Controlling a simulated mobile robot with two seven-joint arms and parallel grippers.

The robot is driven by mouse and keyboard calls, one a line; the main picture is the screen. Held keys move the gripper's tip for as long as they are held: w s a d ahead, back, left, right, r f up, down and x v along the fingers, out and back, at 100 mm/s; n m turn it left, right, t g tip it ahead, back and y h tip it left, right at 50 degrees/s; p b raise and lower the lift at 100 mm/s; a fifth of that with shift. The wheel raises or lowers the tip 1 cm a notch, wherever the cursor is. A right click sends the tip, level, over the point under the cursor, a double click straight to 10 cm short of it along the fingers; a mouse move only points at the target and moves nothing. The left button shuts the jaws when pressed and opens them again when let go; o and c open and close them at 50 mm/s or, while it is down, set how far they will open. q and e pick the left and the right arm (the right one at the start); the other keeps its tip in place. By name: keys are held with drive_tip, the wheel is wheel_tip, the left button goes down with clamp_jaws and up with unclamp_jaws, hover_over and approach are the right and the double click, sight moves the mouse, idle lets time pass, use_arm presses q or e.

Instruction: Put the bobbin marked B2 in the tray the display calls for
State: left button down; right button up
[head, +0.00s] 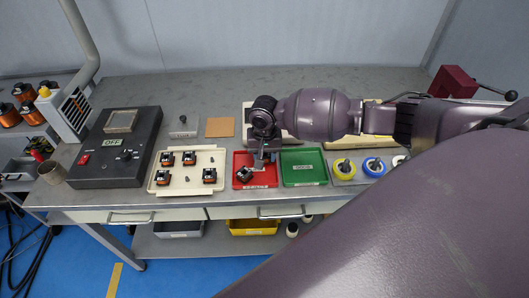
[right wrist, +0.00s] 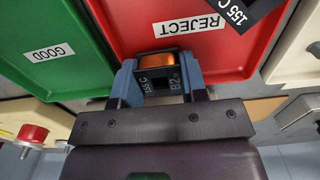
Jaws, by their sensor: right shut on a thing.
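My right gripper (right wrist: 158,85) is shut on a bobbin (right wrist: 166,77) with an orange winding and a black flange. Its white marking reads 155 C and what looks like B2. In the head view my right gripper (head: 261,163) points down over the red tray (head: 268,182), hiding the held bobbin. The tray's label reads REJECT in the right wrist view (right wrist: 145,15). Another black bobbin (head: 244,173) lies in its front left part. The green tray (head: 303,178), labelled GOOD, stands right of it. My left gripper is not in view.
A cream tray (head: 187,187) with several bobbins stands left of the red tray. A black control box (head: 105,165) with an OFF label is farther left. Blue and yellow spools (head: 374,167) stand right of the green tray.

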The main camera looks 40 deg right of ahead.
drive_tip(key=shift+f, duration=0.1)
drive_tip(key=o, duration=1)
drive_tip(key=shift+d, duration=0.1)
drive_tip(key=shift+w+d+r, duration=0.1)
drive_tip(key=shift+r, duration=0.35)
wheel_tip(320, 180, up, 12)
drive_tip(key=p, duration=0.1)
drive_tip(key=shift+a+r, duration=0.2)
